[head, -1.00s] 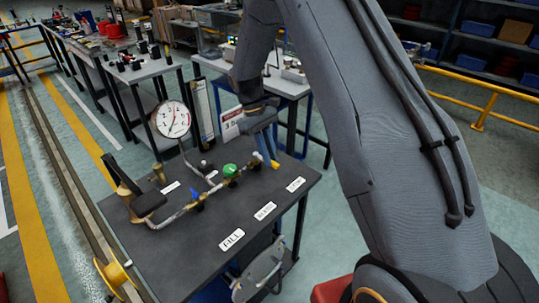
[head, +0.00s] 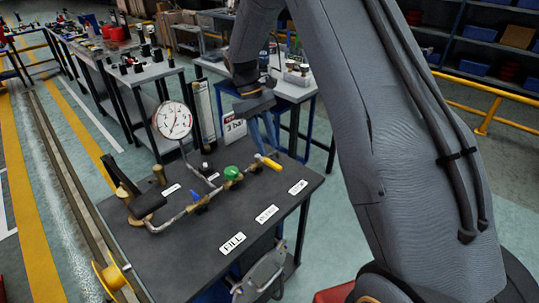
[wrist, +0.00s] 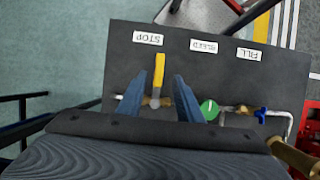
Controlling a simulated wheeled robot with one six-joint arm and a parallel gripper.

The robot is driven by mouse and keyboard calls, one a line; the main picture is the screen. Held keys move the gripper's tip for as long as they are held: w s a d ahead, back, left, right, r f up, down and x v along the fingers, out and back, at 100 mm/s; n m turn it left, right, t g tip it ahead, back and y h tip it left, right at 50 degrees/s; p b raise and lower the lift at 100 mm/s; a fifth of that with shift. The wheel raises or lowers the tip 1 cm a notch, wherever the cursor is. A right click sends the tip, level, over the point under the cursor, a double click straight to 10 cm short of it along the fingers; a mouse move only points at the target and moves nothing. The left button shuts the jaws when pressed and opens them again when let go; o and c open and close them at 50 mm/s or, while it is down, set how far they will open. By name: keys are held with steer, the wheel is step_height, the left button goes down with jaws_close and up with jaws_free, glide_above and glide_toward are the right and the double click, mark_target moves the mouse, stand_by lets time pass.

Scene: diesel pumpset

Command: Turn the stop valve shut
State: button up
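The stop valve's yellow lever (head: 268,162) is at the far end of the pipe on the dark bench top. The lever lies across the pipe line and points towards the STOP label (head: 298,187). In the wrist view the lever (wrist: 159,72) shows between my fingers. My gripper (head: 264,146) is open above the lever, its two blue-grey fingers apart. In the wrist view my gripper (wrist: 158,80) has one finger on each side of the lever, with gaps on both sides.
A green knob (head: 231,173) and a small blue lever (head: 196,195) sit on the same pipe. A round gauge (head: 173,120) and a black-handled part (head: 143,200) stand on the bench. BLEED (wrist: 204,46) and FILL (head: 232,243) labels lie along its front. The bench front is mostly clear.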

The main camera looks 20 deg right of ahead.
steer(key=shift+v, duration=1.25)
steer(key=shift+s+d, duration=0.1)
steer(key=shift+s, duration=0.2)
steer(key=s+d+m+t+y, duration=0.2)
steer(key=s+m+t, duration=0.2)
steer(key=s, duration=2)
steer(key=shift+s+r+m+t, duration=0.3)
steer(key=shift+m, duration=0.7)
steer(key=shift+d, duration=0.1)
